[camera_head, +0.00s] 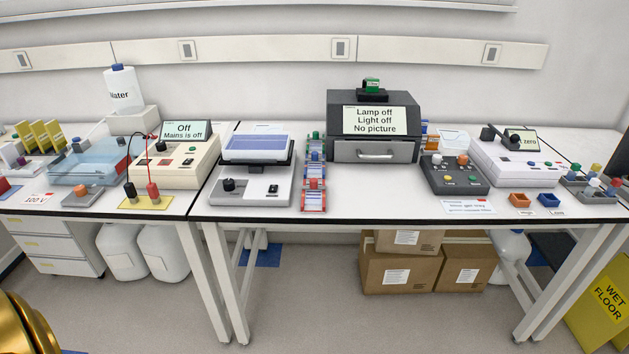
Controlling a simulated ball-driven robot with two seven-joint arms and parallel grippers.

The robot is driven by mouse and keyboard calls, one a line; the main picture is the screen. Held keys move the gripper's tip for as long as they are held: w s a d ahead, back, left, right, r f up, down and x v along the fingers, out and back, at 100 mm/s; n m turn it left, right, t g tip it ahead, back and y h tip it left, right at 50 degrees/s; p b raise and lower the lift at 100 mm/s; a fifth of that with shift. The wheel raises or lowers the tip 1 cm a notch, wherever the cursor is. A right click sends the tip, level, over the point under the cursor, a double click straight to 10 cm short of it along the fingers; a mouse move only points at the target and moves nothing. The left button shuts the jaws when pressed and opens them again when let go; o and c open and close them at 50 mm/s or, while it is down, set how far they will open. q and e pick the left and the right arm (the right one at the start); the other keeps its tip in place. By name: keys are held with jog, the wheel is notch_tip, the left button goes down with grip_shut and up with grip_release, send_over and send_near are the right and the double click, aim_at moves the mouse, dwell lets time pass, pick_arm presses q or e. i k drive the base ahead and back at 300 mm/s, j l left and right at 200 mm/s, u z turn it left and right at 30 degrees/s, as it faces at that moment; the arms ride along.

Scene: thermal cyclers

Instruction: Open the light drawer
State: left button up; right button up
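The light drawer (373,152) is the grey front with a silver bar handle at the bottom of a dark imaging box on the bench. It looks closed, flush with the box. The box's screen (375,120) reads "Lamp off, Light off, No picture". A small black device with a green label sits on top of the box. Neither of my grippers is in view. A gold rounded part, seemingly mine, shows at the lower left corner.
Left of the drawer stand a rack column with coloured caps (314,172) and a white device with a blue top (255,170). A dark control box with knobs (455,175) stands to its right. The bench top (385,197) before the drawer is clear. Cardboard boxes (400,272) sit beneath.

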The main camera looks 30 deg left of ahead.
aim_at(345, 151)
jog(key=i+u, duration=0.15)
jog(key=u, duration=0.25)
jog(key=i+l+u, duration=0.1)
jog(key=u, duration=0.3)
jog(key=i+l+u, duration=0.15)
jog(key=u, duration=0.2)
jog(key=k+l, duration=0.05)
jog(key=l, duration=0.05)
